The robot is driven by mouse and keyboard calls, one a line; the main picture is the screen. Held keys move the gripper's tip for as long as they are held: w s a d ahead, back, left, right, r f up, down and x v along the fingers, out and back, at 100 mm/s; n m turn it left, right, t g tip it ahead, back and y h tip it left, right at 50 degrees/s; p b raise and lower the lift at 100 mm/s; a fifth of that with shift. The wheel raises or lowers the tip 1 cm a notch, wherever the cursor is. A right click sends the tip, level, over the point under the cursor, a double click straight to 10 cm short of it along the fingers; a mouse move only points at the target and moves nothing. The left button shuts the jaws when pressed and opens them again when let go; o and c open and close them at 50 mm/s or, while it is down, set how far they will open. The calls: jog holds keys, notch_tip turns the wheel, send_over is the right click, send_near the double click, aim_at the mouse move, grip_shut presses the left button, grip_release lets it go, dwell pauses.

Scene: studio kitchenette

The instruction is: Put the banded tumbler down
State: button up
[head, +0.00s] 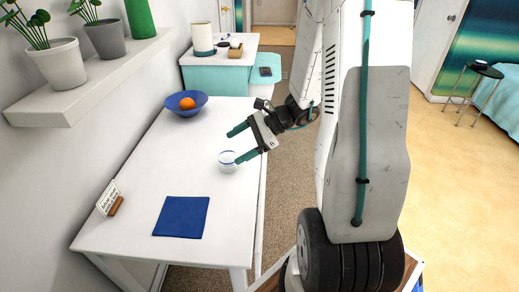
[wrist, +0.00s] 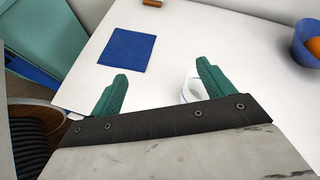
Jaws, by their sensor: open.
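The banded tumbler (head: 227,163), white with a blue band, stands upright on the white table (head: 150,165). My gripper (head: 237,146) is over the table's right side with its two green fingers apart. In the head view the nearer fingertip overlaps the tumbler's right edge. In the wrist view the tumbler (wrist: 188,92) shows beside the right finger of my gripper (wrist: 160,82), partly hidden by that finger and the gripper body. Nothing is clamped between the fingers. I cannot tell whether a finger touches the tumbler.
A blue square mat (head: 181,217) lies at the table's near end, with a small sign on a wooden block (head: 116,206) to its left. A blue bowl (head: 174,105) with an orange (head: 187,103) sits at the far end. The table between is clear. A shelf (head: 92,79) with plants overhangs the left.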

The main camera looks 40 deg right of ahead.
jog(key=s+a+r+n+g+h, duration=0.3)
jog(key=s+a+r+n+g, duration=0.3)
jog(key=s+a+r+n, duration=0.6)
jog(key=s+d+r+n+t+h, duration=0.1)
jog(key=s+r+n+h, duration=0.4)
jog(key=s+n+h, duration=0.2)
jog(key=shift+s+d+r+n, duration=0.2)
jog(key=shift+s+n, duration=0.9)
jog(key=shift+s, duration=0.1)
